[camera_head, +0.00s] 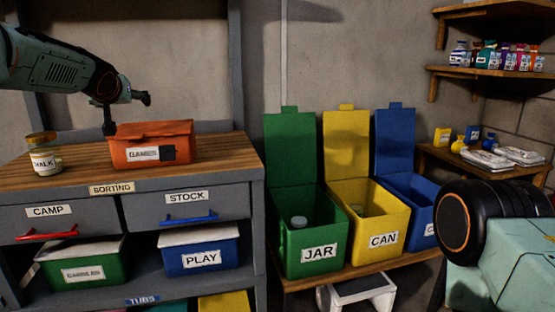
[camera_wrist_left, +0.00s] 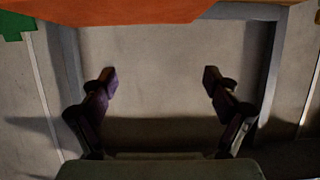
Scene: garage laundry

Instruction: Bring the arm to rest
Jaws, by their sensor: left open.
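My left arm comes in from the left, above the wooden worktop (camera_head: 75,172). My left gripper (camera_head: 127,113) is open, just above and to the left of the orange GAMES box (camera_head: 130,155). In the left wrist view its two fingers (camera_wrist_left: 159,80) are spread wide with nothing between them. The orange box also shows along the top edge of that view (camera_wrist_left: 110,10). In the head view one finger hangs down close to the box; I cannot tell whether it touches. Part of my right arm shows at the lower right, its gripper out of view.
A CHALK jar (camera_head: 45,160) stands left of the orange box. Below are CAMP (camera_head: 85,221) and STOCK (camera_head: 215,205) drawers. Open green (camera_head: 290,240), yellow (camera_head: 370,215) and blue (camera_head: 415,190) bins stand to the right. Shelves with bottles (camera_head: 490,55) are at the far right.

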